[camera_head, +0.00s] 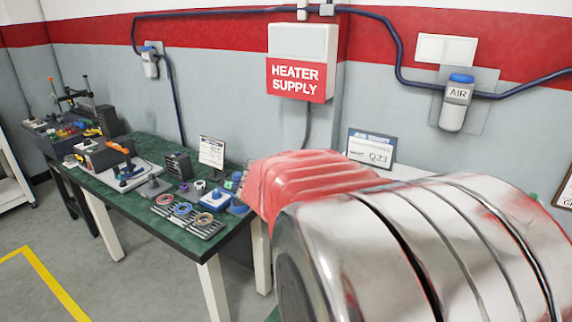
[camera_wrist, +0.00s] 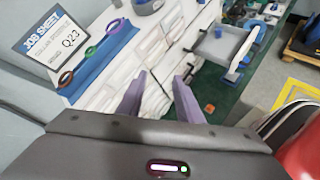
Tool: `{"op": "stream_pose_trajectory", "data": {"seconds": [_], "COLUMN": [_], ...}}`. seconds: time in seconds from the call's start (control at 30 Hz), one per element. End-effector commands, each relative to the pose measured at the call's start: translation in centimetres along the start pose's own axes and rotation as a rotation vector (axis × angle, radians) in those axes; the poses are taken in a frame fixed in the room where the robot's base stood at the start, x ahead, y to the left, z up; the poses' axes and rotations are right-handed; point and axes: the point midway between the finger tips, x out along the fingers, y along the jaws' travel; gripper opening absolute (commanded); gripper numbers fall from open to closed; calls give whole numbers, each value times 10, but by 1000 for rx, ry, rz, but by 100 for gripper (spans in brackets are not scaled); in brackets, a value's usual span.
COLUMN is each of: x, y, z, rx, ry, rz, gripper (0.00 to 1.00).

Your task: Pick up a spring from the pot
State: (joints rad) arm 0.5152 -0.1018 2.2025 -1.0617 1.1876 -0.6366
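My gripper (camera_wrist: 161,77) shows in the wrist view with two purple-grey fingers apart and nothing between them. It hangs above a white, creased-looking surface (camera_wrist: 118,75). I cannot make out a spring in either view. A blue-grey round container (camera_wrist: 148,5) is cut off by the top edge of the wrist view; I cannot tell whether it is the pot or what it holds. In the head view my gripper is hidden behind my own red and chrome arm.
A blue strip with coloured rings (camera_wrist: 100,58) lies beside the Q23 job sheet (camera_wrist: 58,38). That sheet also stands by the wall in the head view (camera_head: 371,149). A green-topped bench (camera_head: 185,236) carries ring trays, a blue device (camera_head: 215,199) and tools. The floor at left is clear.

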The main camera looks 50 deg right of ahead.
Motion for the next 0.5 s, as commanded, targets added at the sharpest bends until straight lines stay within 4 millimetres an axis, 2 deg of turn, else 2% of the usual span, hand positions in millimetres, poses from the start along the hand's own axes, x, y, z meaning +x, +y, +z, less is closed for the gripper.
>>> {"op": "stream_pose_trajectory", "data": {"seconds": [0.03, 0.1, 0.3, 0.5], "x": [16, 35, 82, 103], "y": [8, 21, 53, 68], "z": [10, 25, 63, 81], "rx": [-52, -133, -350, -459], "ry": [-59, -141, -345, -441], "rz": [-5, -6, -24, -37], "gripper": [32, 32, 32, 32]}}
